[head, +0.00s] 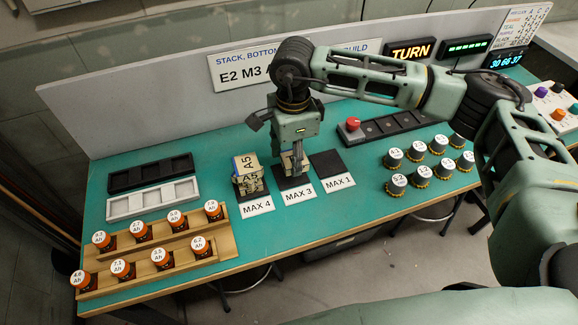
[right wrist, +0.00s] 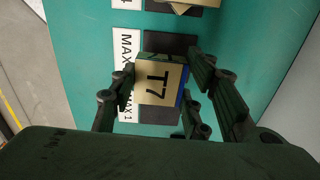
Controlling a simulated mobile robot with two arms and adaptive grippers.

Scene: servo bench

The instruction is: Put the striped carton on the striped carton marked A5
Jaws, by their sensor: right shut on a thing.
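My right gripper (head: 291,164) is shut on a tan carton (head: 289,160) at the MAX 3 pad (head: 292,180). In the right wrist view this carton, marked T7 (right wrist: 158,84), sits between the fingers (right wrist: 160,98), with a blue edge and a green side showing. I cannot tell whether it touches the pad. The carton marked A5 (head: 245,163) stands on the MAX 4 pad to the left, with A5 labels on top and front. Part of it shows at the top of the right wrist view (right wrist: 188,5). My left gripper is not in view.
An empty MAX 1 pad (head: 331,164) lies to the right. Several grey-capped jars (head: 418,165) stand farther right. A wooden rack (head: 226,236) with several orange jars is at front left. Black (head: 124,180) and white (head: 126,206) trays lie behind it. A sign (head: 230,73) stands behind.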

